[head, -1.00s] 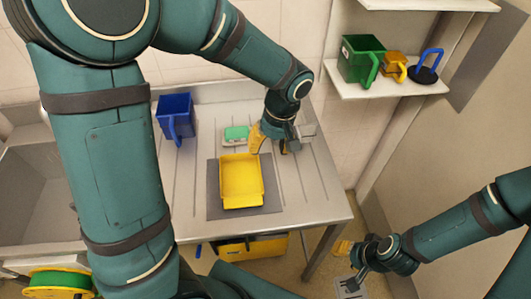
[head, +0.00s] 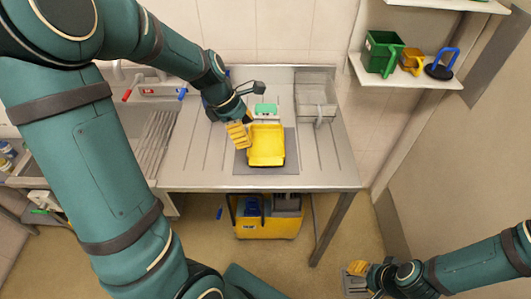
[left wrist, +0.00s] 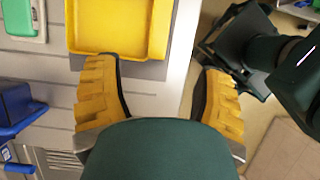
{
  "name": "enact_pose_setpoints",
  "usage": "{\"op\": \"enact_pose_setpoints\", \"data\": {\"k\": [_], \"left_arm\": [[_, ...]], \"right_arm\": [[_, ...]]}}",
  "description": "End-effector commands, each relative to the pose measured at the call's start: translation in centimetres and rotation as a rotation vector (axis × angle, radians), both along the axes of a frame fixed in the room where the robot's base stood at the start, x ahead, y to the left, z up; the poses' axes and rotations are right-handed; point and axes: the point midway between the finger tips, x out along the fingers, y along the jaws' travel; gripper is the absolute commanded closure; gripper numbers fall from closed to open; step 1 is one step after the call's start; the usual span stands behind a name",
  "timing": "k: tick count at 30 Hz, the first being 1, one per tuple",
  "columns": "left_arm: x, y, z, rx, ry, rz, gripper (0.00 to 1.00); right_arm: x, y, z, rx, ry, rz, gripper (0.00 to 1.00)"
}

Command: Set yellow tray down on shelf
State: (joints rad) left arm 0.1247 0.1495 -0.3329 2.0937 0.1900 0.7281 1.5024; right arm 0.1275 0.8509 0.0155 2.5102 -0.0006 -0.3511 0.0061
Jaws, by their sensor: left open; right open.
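The yellow tray (head: 267,147) rests on a dark grey mat (head: 240,164) on the steel draining table, in the head view. It shows partly, cut off by the top edge, in the left wrist view (left wrist: 108,45). My left gripper (head: 240,132) is open beside the tray's left side in the head view; one finger is hard to make out there. The left wrist view shows its two yellow-padded fingers wide apart with nothing between them. My right gripper (head: 358,276) is open and empty, low over the floor at the bottom. A wall shelf (head: 405,75) is at upper right.
A yellow crate (head: 270,222) is under the table.

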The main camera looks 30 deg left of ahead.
Motion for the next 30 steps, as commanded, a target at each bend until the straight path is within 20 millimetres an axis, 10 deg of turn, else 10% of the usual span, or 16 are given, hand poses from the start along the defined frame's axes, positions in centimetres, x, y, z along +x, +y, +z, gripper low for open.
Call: {"op": "enact_pose_setpoints", "data": {"k": [30], "left_arm": [[2.4,-4.3,-11.9,-0.001,0.004,0.002,0.31]], "right_arm": [[0.5,0.0,-4.9,-0.002,-0.013,0.000,0.53]]}}
